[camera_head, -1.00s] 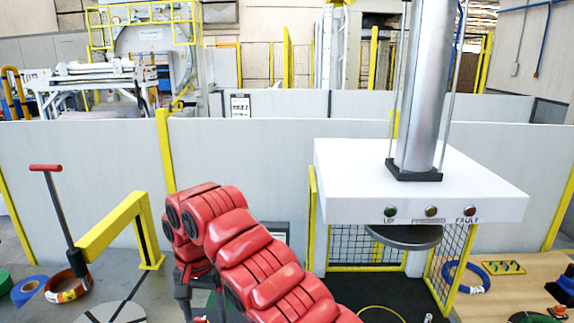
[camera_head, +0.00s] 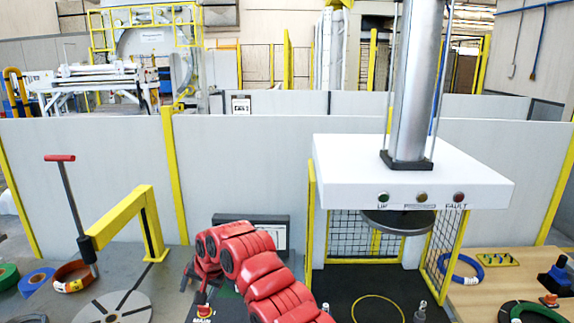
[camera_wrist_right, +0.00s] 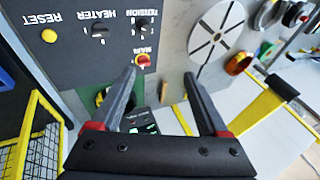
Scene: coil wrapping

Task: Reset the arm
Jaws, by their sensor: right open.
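My red right arm (camera_head: 262,268) rises from the bottom centre of the head view and bends at its top; its gripper does not show clearly there. In the right wrist view my right gripper (camera_wrist_right: 160,90) is open, its two dark fingers apart with nothing held between them. Beyond the fingers, seen upside down, is a grey control panel with a RESET button (camera_wrist_right: 48,35), a HEATER knob (camera_wrist_right: 99,30), a TENSION knob (camera_wrist_right: 142,27) and a red-and-yellow MAIN switch (camera_wrist_right: 142,61). My left gripper is in neither view.
A white press head (camera_head: 410,172) stands right of my arm over a black mat. Left are a yellow bracket (camera_head: 118,218), a slotted disc (camera_head: 115,308) and coloured coils (camera_head: 72,276). The wooden bench (camera_head: 475,300) at right holds a blue coil. A grey partition crosses behind.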

